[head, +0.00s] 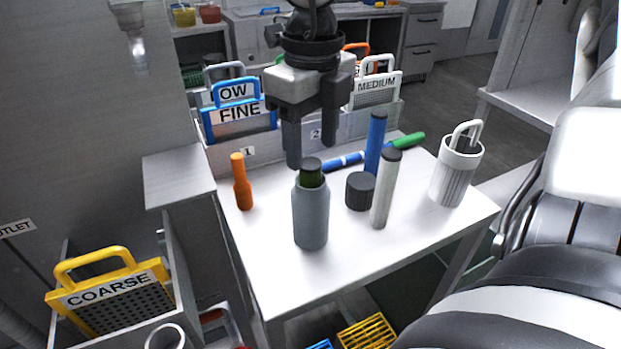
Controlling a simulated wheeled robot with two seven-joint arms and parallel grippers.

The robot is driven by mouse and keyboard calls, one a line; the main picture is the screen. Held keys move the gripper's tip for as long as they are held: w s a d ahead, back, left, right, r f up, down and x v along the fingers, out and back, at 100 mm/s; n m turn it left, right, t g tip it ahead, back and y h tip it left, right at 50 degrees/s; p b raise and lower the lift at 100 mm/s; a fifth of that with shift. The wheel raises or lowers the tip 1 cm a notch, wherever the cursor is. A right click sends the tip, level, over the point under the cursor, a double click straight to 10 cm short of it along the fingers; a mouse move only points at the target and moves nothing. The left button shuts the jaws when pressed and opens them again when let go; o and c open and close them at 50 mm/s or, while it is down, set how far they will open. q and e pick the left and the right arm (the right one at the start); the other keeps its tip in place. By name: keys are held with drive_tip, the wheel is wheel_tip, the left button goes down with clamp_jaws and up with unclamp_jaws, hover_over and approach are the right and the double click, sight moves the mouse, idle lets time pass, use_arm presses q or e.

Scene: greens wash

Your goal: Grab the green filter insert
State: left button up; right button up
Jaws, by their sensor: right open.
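A dark green filter insert (311,180) with a dark cap stands upright in the mouth of a grey bottle (311,220) on the white table. Only its upper part shows; the rest is hidden inside the bottle. My right gripper (311,154) comes in from the top, open and empty. Its fingers point down, and in the picture they end just above the insert's cap. I cannot tell how far apart they are in depth. A brighter green piece (407,140) lies at the table's back right. My left gripper is not in view.
A dark cap (360,190), a grey cylinder (384,190) and a blue cylinder (375,140) stand close on the right. A white ribbed cup (457,172) is farther right. The table's front is clear.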

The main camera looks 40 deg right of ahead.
sight(311, 163)
drive_tip(key=shift+w+f, duration=0.15)
drive_tip(key=shift+f, duration=1.7)
clamp_jaws()
drive_tip(key=shift+r, duration=0.1)
